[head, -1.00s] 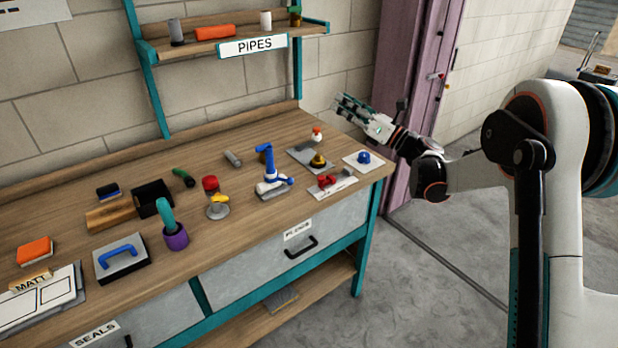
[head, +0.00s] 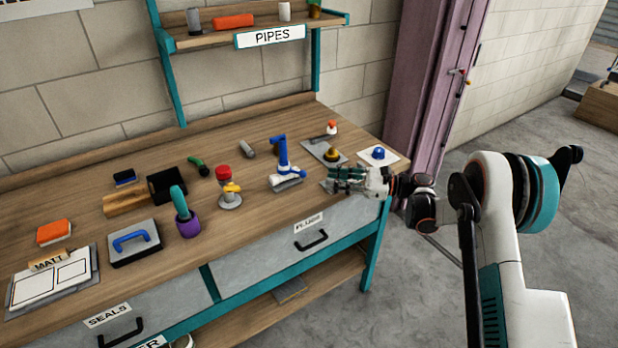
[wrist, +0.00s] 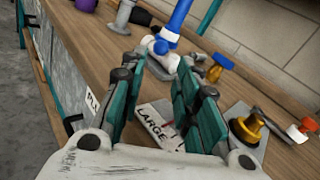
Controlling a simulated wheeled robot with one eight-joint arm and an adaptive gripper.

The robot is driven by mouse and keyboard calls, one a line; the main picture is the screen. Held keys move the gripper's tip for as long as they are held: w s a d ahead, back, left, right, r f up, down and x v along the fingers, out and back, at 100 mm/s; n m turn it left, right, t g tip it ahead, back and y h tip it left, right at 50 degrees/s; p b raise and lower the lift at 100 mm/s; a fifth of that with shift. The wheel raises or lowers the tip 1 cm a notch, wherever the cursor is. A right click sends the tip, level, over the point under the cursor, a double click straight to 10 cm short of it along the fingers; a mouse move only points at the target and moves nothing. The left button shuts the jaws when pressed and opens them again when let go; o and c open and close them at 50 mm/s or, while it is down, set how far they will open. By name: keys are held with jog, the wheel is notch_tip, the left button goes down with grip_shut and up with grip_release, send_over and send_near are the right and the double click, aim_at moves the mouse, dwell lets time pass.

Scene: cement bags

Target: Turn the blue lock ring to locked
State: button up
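A blue and white fitting (head: 283,172) stands upright on a small grey plate on the bench, with a tall blue pipe and blue parts low on its white body. It shows at the top of the wrist view (wrist: 168,42). A round blue knob (head: 378,153) sits on a white plate near the bench's right end. I cannot tell which blue part is the lock ring. My gripper (head: 338,180) is open and empty, over the front right of the bench, right of the fitting. In the wrist view its teal fingers (wrist: 158,85) are apart above a plate marked LARGE (wrist: 160,126).
A brass fitting (head: 332,155) on a grey plate stands behind my gripper. A red-topped yellow valve (head: 229,186) stands left of the blue fitting. Bare wood lies along the bench front.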

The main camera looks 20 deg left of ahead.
jog(key=b, duration=0.2)
send_near(292, 171)
jog(key=a, duration=0.5)
jog(key=shift+s+f, duration=0.2)
jog(key=shift+s, duration=0.15)
jog(key=shift+c, duration=0.5)
grip_shut()
